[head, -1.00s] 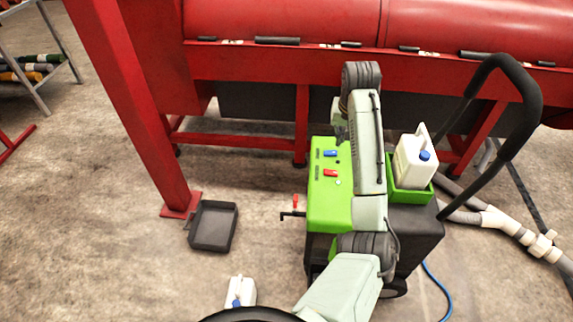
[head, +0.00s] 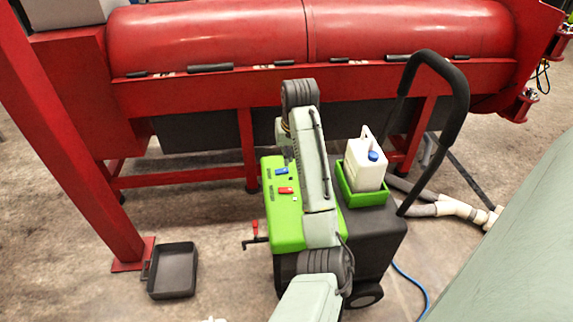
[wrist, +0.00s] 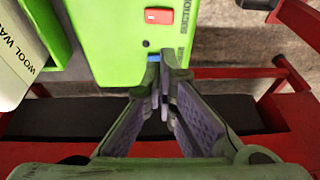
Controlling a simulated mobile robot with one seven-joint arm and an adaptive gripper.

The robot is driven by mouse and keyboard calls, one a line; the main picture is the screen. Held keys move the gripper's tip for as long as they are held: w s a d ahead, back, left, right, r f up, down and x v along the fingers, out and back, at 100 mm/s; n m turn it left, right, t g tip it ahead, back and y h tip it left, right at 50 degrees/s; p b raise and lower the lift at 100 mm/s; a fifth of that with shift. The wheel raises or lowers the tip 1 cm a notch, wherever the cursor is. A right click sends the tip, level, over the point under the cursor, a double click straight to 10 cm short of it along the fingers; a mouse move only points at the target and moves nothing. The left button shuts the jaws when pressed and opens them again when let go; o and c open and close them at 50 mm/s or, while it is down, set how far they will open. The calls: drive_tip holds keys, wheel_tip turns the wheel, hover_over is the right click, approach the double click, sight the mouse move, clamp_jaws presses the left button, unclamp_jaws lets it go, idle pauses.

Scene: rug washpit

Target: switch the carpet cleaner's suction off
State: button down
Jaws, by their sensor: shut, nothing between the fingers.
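The carpet cleaner is a black machine with a green top (head: 288,232) in the head view. Its panel carries a blue switch (head: 282,171) and a red switch (head: 286,190), each with a small label. In the wrist view the red switch (wrist: 159,16) is clear, and the label beside it is rotated and partly cut off. The blue switch (wrist: 154,57) is mostly hidden behind my fingertips. My gripper (wrist: 160,75) is shut and empty, its tips over or beside the blue switch; contact cannot be told. In the head view my arm hides most of the gripper.
A white jug (head: 364,170) stands in a green holder on the cleaner, near its black handle (head: 455,110). A red drum machine (head: 215,40) stands behind. A black tray (head: 174,272) lies on the floor at left. A grey hose (head: 445,208) lies at right.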

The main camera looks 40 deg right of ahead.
approach(284, 187)
drive_tip(key=x, duration=0.2)
drive_tip(key=w+x, duration=0.1)
drive_tip(key=x, duration=0.2)
drive_tip(key=shift+d, duration=0.25)
drive_tip(key=shift+a+f, duration=0.1)
drive_tip(key=shift+f, duration=0.5)
drive_tip(key=shift+w, duration=0.15)
